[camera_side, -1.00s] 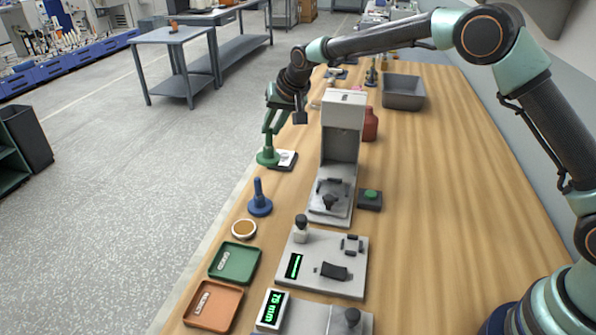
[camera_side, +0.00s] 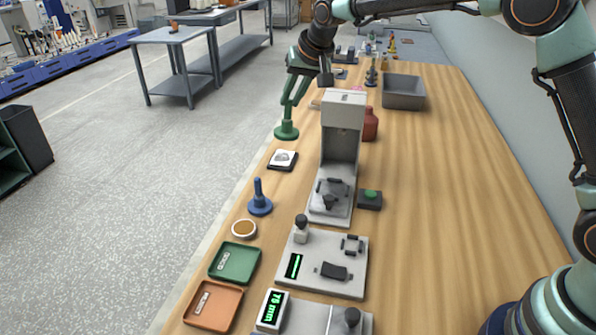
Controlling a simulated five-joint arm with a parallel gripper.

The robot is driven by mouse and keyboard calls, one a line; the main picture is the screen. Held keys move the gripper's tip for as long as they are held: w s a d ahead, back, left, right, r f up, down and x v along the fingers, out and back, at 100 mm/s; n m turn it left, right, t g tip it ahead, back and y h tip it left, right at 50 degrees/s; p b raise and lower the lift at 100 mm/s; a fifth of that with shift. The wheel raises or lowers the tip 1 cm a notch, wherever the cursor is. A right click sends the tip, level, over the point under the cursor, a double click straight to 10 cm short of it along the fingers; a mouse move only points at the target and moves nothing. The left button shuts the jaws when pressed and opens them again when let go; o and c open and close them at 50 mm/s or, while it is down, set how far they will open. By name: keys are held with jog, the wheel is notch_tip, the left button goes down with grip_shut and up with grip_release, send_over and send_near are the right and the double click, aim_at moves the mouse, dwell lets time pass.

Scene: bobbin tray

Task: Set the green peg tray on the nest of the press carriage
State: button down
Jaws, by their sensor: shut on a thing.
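My gripper (camera_side: 294,88) is shut on the upright post of the green peg tray (camera_side: 286,131), which has a round green base. It holds the tray near the table's left edge, behind and left of the press (camera_side: 341,145); the tray looks raised, but its height is hard to tell. The press carriage (camera_side: 332,201) is a pale plate at the front foot of the press. Its nest (camera_side: 330,187) has dark fittings and a dark knob, and nothing green sits on it.
A black pad with a white top (camera_side: 283,160) and a blue peg piece (camera_side: 260,198) stand left of the press. A green-button box (camera_side: 370,199) is right of the carriage. A red bottle (camera_side: 370,125) and grey bin (camera_side: 403,92) stand behind. The table's right side is clear.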

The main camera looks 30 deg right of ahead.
jog(key=s+d+f, duration=0.6)
jog(key=s+f, duration=0.4)
jog(key=f, duration=0.1)
jog(key=shift+d+h, duration=0.2)
jog(key=shift+h, duration=0.2)
jog(key=shift+d, duration=0.35)
dwell(0.9)
jog(key=shift+f, duration=0.7)
dwell(0.4)
jog(key=c, duration=0.7)
grip_release()
